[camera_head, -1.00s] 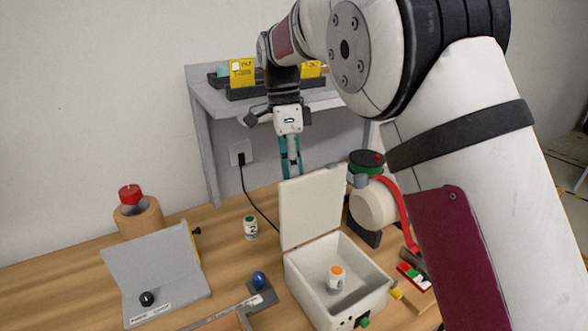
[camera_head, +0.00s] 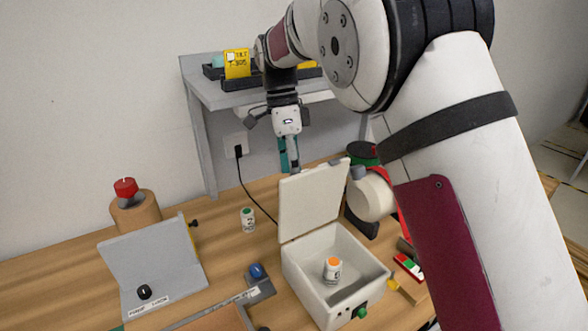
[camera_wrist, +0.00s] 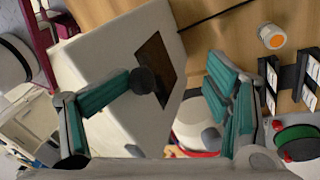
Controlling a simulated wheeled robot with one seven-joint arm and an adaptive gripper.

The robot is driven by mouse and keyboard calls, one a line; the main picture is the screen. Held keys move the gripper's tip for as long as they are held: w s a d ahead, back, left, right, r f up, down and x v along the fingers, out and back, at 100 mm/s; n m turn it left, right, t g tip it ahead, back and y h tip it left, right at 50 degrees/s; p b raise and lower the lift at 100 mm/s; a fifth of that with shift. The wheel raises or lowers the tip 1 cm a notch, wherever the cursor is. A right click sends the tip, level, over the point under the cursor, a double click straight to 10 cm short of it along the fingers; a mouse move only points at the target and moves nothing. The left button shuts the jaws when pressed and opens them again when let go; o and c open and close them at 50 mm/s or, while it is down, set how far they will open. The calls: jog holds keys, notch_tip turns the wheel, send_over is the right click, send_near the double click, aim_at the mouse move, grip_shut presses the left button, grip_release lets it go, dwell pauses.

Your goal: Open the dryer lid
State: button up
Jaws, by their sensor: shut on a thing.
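The dryer is a white box (camera_head: 296,270) on the wooden table, with its white lid (camera_head: 312,202) standing up at the back. Inside it stands a white vial with an orange cap (camera_head: 333,270). My gripper (camera_head: 290,168) points down behind the lid's upper edge, and the lid hides the fingertips in the head view. In the wrist view, a large white panel, apparently the lid (camera_wrist: 110,50), lies by my teal-padded fingers (camera_wrist: 170,95). The gripper is shut on the lid, though the exact contact is hard to see. A dark round knob shows beside the left finger.
A grey angled panel (camera_head: 150,262) with a black knob and a green-capped vial (camera_head: 248,220) stand left of the dryer. A grey shelf (camera_head: 200,130) stands behind, and a white drum device (camera_head: 370,195) is close on the right.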

jog(key=shift+s+a+f, duration=0.1)
jog(key=shift+a+f, duration=0.3)
jog(key=shift+r, duration=0.2)
jog(key=shift+c, duration=0.6)
jog(key=v, duration=1.1)
jog(key=shift+w+d+r, duration=0.2)
jog(key=shift+d, duration=0.15)
jog(key=shift+c, duration=0.4)
jog(key=shift+r, duration=0.5)
jog(key=s+d+r+n+t+y, duration=0.1)
jog(key=s+d+r+n+t, duration=0.1)
jog(key=s+d+r+n, duration=0.35)
jog(key=s+d+r+n+t+y, duration=0.1)
jog(key=s+d+r+n, duration=0.1)
jog(key=s+d, duration=0.65)
jog(key=s+d+f+n+t, duration=0.2)
jog(key=s+d+f+n, duration=0.2)
jog(key=s, duration=0.4)
jog(key=s+d+f+n+t, duration=0.2)
jog(key=s+d+f+n, duration=0.2)
jog(key=s, duration=0.5)
notch_tip(320, 180, down, 4)
jog(key=shift+d+r+t, duration=0.2)
jog(key=shift+d+t, duration=0.2)
jog(key=shift+d, duration=0.55)
